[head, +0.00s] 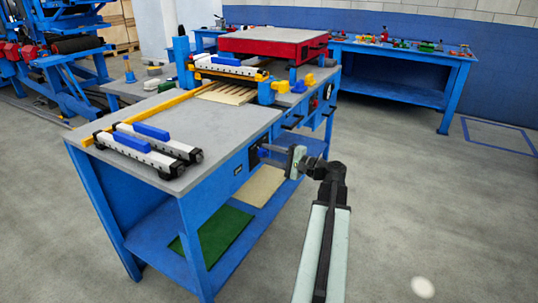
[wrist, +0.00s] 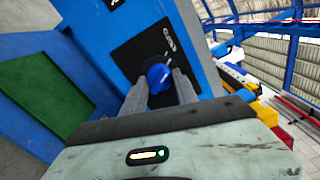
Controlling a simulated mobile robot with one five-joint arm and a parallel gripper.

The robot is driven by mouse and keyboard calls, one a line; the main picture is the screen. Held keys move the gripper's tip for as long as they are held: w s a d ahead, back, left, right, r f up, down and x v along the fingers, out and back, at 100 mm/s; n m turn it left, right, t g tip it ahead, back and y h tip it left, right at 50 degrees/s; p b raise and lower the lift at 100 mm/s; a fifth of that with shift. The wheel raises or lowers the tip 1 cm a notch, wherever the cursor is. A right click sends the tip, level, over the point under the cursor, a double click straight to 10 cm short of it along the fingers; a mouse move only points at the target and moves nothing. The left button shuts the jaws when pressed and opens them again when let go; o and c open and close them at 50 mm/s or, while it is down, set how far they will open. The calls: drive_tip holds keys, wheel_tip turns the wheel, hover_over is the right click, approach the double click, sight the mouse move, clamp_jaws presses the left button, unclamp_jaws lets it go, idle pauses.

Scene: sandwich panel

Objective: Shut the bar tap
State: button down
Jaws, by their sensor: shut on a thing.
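The bar tap shows as a blue knob (wrist: 158,76) in front of a black plate (wrist: 146,44) on the blue bench side. White lettering on the plate is turned on its side and reads roughly as "CLOSED". A thin pale pointer shows just above the knob. My gripper (wrist: 160,88) has its two grey fingers on either side of the knob, shut on it. In the head view the tap (head: 263,153) is a small blue spot on the near right side of the bench, and my gripper (head: 274,151) reaches it from the right.
The blue workbench (head: 231,136) has a grey top with white-and-blue bars (head: 150,140) at its near end. A lower shelf holds a green sheet (head: 214,238) and a tan sheet (head: 260,185). Open floor lies to the right, with another blue bench (head: 400,70) behind.

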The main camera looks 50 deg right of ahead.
drive_tip(key=shift+n, duration=1.6)
drive_tip(key=c, duration=0.9)
unclamp_jaws()
drive_tip(key=shift+c, duration=0.2)
drive_tip(key=v, duration=0.7)
drive_tip(key=shift+s, duration=0.4)
drive_tip(key=shift+d, duration=0.1)
